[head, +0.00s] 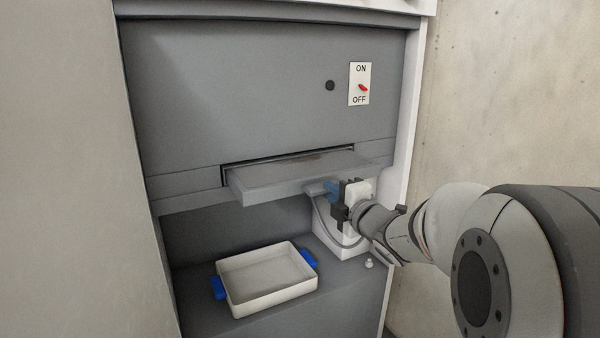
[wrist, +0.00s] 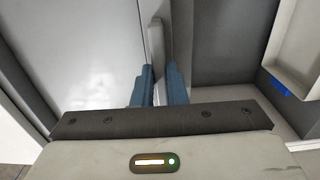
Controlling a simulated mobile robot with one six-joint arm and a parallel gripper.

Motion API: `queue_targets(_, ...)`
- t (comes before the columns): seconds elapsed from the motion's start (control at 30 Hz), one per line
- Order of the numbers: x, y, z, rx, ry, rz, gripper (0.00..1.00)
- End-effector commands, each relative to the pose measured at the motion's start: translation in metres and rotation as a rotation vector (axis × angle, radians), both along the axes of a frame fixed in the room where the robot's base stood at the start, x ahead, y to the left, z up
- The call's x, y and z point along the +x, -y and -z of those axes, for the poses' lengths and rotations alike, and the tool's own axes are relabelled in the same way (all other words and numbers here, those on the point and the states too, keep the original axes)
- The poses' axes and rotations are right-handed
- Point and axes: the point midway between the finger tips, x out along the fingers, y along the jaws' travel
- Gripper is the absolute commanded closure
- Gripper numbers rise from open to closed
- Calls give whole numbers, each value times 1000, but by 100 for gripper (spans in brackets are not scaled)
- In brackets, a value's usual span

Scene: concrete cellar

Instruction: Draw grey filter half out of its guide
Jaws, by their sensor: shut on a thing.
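The grey filter (head: 285,177) is a flat slab that sticks out of the guide, a dark slot (head: 225,176) in the cabinet front. Its rear part is hidden inside. A brownish smear shows on its top near the slot. My gripper (head: 333,190) is below the filter's front right part, with blue fingers. In the wrist view my gripper (wrist: 160,82) is shut on a narrow pale grey tab (wrist: 155,35), which appears to be the filter's handle. The head view mostly hides this grip.
A white tray (head: 271,303) with blue handles stands on the ledge below; its edge shows in the wrist view (wrist: 284,73). A white holder (head: 340,246) stands behind my gripper. A red switch (head: 363,87) sits nearer OFF. Concrete wall (head: 510,90) bounds the right.

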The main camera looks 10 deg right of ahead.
Motion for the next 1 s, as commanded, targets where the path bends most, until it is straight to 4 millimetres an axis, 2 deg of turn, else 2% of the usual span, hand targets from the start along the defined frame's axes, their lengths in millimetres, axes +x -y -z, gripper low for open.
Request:
queue_targets(0.1,-6,2,0,-1,0,1,100)
queue_targets(0.33,-7,2,0,0,0,0,100)
queue_targets(0.37,-7,2,0,0,0,0,86)
queue_targets(0.67,-7,2,0,0,0,-1,63)
queue_targets(0.87,-7,2,1,0,-1,0,63)
queue_targets(1.0,-16,5,-1,-1,0,1,63)
